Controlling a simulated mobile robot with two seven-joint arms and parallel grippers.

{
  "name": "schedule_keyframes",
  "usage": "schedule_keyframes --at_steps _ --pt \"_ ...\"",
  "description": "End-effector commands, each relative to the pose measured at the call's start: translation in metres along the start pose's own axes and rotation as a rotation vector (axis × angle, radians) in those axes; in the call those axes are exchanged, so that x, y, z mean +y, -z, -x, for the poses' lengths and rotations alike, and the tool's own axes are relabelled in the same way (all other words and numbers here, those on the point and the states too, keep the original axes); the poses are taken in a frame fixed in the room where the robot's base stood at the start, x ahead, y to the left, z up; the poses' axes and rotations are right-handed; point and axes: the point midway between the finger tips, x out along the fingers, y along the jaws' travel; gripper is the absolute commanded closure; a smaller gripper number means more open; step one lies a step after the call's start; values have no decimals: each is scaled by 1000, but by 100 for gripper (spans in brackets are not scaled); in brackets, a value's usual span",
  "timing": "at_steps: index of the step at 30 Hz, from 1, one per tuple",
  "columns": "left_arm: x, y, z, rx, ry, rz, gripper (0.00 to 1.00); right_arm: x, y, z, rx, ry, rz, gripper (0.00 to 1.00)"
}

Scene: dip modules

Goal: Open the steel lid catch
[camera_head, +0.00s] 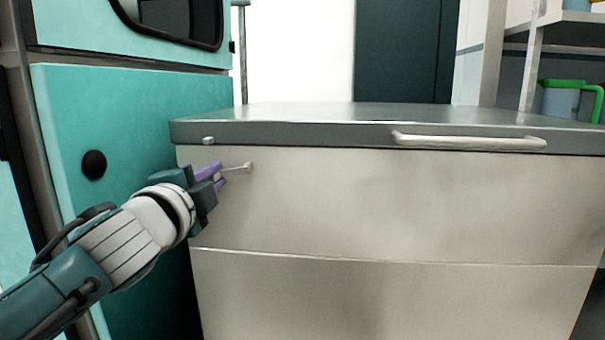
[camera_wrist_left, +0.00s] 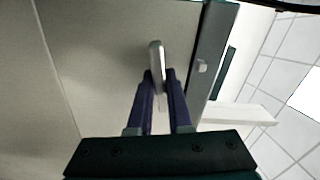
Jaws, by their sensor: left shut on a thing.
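The steel lid catch (camera_head: 238,169) is a thin metal lever on the upper left of the chest's front, just below the lid. It lies roughly level, with its round pivot end to the right. A small steel stud (camera_head: 208,140) sits on the lid edge above and left, apart from the lever. My left gripper (camera_head: 221,174) has its purple fingers shut on the lever's left part. In the left wrist view the catch (camera_wrist_left: 156,58) runs between the fingertips (camera_wrist_left: 162,80), and the stud (camera_wrist_left: 201,66) is to the right. The grey lid (camera_head: 300,131) lies flat on the chest. My right gripper is not in view.
A white bar handle (camera_head: 470,141) is on the lid's front edge. The pale chest front (camera_head: 400,205) is clear. A teal cabinet (camera_head: 130,120) with a black knob (camera_head: 93,164) stands close on the left, beside my left arm. Shelving stands at the back right.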

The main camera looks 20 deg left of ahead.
Motion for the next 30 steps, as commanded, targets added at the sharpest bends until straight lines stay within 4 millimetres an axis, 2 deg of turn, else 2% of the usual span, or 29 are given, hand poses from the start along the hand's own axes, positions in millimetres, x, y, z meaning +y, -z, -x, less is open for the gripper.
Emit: schedule_keyframes --at_steps 9,10,18,26,30 --pt "0 0 0 0 0 0 100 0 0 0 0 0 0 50" --pt "0 0 0 0 0 0 80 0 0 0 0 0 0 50" --pt "0 0 0 0 0 0 52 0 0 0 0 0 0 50" --pt "0 0 2 0 -1 1 52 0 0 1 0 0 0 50" --pt "-1 0 15 1 -1 1 52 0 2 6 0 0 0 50"
